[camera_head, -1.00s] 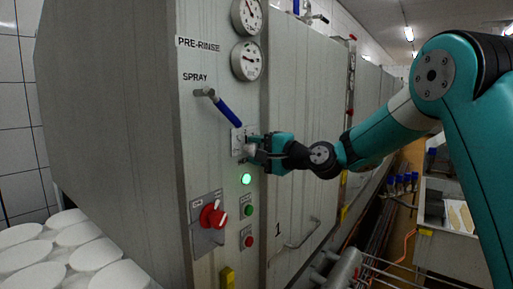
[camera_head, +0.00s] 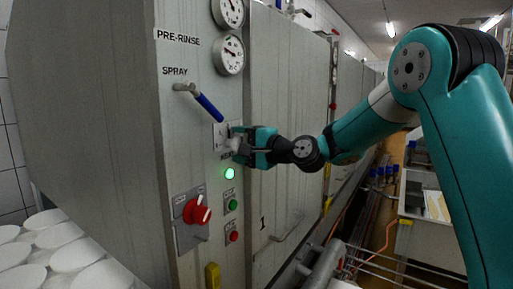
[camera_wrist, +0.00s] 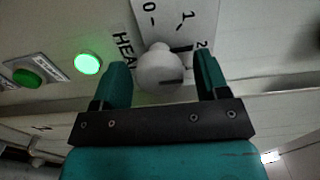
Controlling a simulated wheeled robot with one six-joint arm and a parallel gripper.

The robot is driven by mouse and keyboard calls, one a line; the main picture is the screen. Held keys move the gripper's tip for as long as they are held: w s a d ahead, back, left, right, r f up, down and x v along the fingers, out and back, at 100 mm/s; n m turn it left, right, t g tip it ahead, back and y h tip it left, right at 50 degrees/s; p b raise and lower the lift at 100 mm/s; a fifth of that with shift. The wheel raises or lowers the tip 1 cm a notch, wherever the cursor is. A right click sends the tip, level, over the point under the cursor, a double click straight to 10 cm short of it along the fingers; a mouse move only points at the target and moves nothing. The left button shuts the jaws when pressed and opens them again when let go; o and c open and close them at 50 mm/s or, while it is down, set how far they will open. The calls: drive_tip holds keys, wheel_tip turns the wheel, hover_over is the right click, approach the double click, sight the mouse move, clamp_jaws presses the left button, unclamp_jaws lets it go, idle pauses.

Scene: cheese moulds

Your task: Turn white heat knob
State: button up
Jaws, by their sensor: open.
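The white heat knob (camera_wrist: 160,68) sits on a pale plate (camera_wrist: 205,20) marked 0, 1 and 2, with the letters "HEA" beside it in the wrist view. My gripper (camera_wrist: 160,75) is open, with one finger on each side of the knob. Small gaps show between the fingers and the knob, and the knob is clear of both. In the head view my gripper (camera_head: 238,145) is at the panel, and the knob is mostly hidden by the fingers. The plate (camera_head: 221,132) shows just behind them.
A blue-handled spray lever (camera_head: 208,107) is above left of my gripper. A lit green lamp (camera_head: 229,173) is just below. A red rotary switch (camera_head: 197,211), a green button (camera_head: 233,205) and a red button (camera_head: 234,237) are lower. White moulds (camera_head: 58,235) stand at lower left.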

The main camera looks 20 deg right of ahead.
drive_tip(key=b+v, duration=0.7)
drive_tip(key=v, duration=1)
drive_tip(key=s+a+f+n+g, duration=0.4)
drive_tip(key=a+f, duration=0.1)
drive_tip(key=a, duration=0.2)
drive_tip(key=s+a+f+n+g, duration=0.4)
drive_tip(key=a, duration=0.3)
drive_tip(key=s+f+n+g+h, duration=0.3)
drive_tip(key=s+f+n, duration=0.2)
drive_tip(key=s, duration=0.3)
drive_tip(key=s+f+n+g+h, duration=0.3)
drive_tip(key=s+f+n, duration=0.2)
drive_tip(key=s, duration=0.4)
drive_tip(key=shift+s+a+f+g, duration=0.2)
drive_tip(key=shift+s+a+g, duration=0.1)
drive_tip(key=shift+a, duration=0.2)
idle(2.7)
